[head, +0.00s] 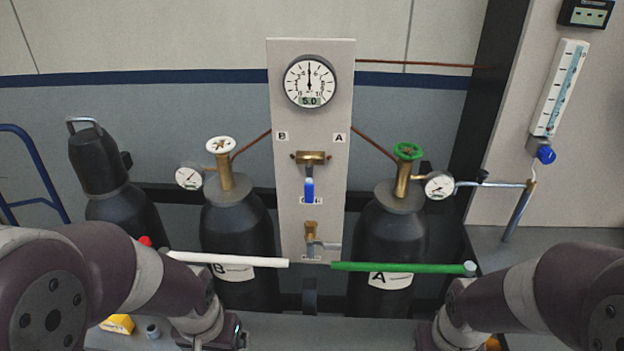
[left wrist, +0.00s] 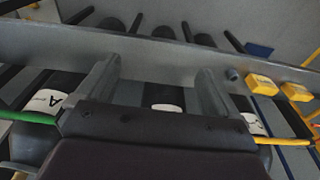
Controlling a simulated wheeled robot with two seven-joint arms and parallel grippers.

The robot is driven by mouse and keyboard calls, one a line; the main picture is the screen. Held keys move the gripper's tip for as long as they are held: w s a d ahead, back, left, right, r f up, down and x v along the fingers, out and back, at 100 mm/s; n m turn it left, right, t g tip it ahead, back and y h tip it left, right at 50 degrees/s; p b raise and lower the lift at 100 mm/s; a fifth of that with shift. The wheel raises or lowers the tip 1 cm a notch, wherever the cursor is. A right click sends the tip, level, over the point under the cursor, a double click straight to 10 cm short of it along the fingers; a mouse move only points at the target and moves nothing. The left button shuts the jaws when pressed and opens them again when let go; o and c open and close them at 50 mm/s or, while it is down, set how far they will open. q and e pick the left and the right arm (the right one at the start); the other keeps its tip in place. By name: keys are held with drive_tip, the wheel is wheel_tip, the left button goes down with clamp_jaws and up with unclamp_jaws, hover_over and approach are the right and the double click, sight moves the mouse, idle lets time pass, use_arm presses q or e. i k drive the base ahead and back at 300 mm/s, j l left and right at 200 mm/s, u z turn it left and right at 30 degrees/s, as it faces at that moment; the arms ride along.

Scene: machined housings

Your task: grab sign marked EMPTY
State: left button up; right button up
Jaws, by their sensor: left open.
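I cannot make out a sign reading EMPTY in either view. My left gripper (left wrist: 155,85) shows in the left wrist view with its two grey fingers wide apart and nothing between them. It faces a grey ledge, with labelled black cylinders around. In the head view my left arm reaches down to the bottom edge, and its fingers do not show. My right arm also runs down to the bottom edge, with its gripper out of the picture.
Cylinder B (head: 238,245) and cylinder A (head: 388,240) flank a gauge panel (head: 312,140). A white bar (head: 228,259) and a green bar (head: 400,267) cross before them. Yellow blocks (left wrist: 262,84) sit on the ledge; one yellow piece (head: 118,323) shows in the head view.

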sight(118, 322)
drive_tip(key=u, duration=1.7)
drive_tip(key=i+j, duration=0.15)
drive_tip(key=i+j+z, duration=0.45)
drive_tip(key=z, duration=0.15)
drive_tip(key=i+j+z, duration=0.15)
drive_tip(key=j+z, duration=0.15)
drive_tip(key=j, duration=0.15)
drive_tip(key=i+j+z, duration=0.15)
drive_tip(key=j+z, duration=0.2)
drive_tip(key=z, duration=0.4)
